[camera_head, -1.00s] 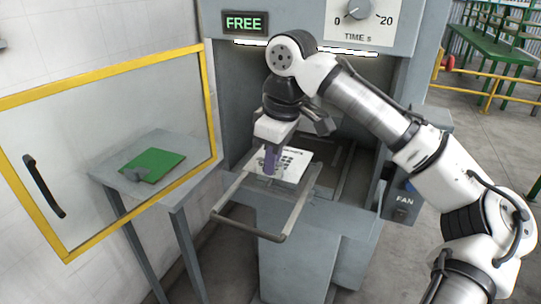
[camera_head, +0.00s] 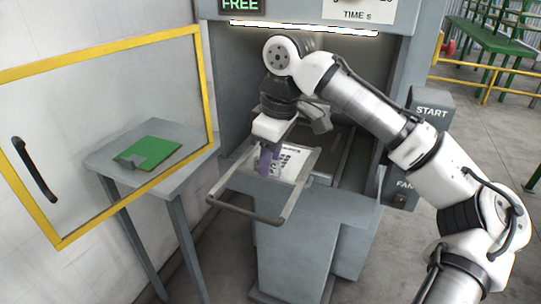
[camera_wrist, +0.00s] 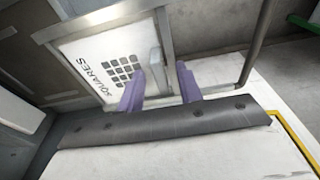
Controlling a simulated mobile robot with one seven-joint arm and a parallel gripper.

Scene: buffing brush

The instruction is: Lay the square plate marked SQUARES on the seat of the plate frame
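The white square plate marked SQUARES (camera_wrist: 85,52) shows its lettering and dark squares in the wrist view; it also shows in the head view (camera_head: 293,160). It lies within the outline of the grey plate frame (camera_head: 285,212), which sticks out of the machine; whether it is fully flat on the seat I cannot tell. My gripper (camera_wrist: 160,72) has two purple fingers, apart, over the plate's edge. A grey upright tab (camera_wrist: 155,62) on the plate stands between them, close to the left finger, with a gap to the right finger. In the head view the fingers (camera_head: 268,160) partly hide the plate.
A grey side table (camera_head: 185,163) at left carries a green square (camera_head: 152,152) with a grey piece on it. A yellow-edged clear door (camera_head: 203,75) stands open before it. The grey machine with a START box (camera_head: 430,112) surrounds the frame on the right and behind.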

